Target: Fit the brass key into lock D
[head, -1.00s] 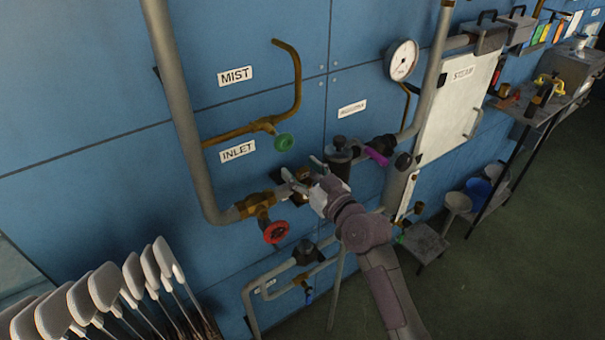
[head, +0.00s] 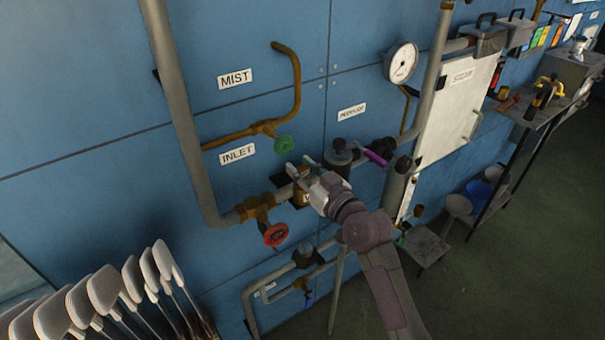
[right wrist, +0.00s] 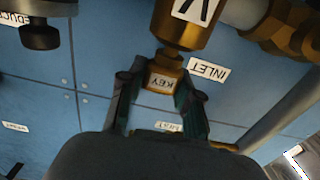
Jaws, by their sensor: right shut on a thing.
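My right gripper (head: 300,167) is shut on the brass key (right wrist: 164,83), which carries a KEY label and sits between its fingertips in the right wrist view (right wrist: 163,90). Just beyond the key's tip is a larger brass body (right wrist: 184,28) with a white letter label, cut off by the top edge, so I cannot read the letter surely. The key's tip overlaps the lower rim of this body; I cannot tell whether it is inside. In the head view the brass body (head: 301,198) is partly hidden by my gripper. My left gripper is not in view.
A red handwheel (head: 276,235) is left of the gripper, a green one (head: 284,144) above. A dark cylinder (head: 339,158) and a purple handle (head: 376,158) are close on the right. Grey pipe (head: 180,110) runs along the blue wall. White paddle-shaped boards (head: 103,287) stand lower left.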

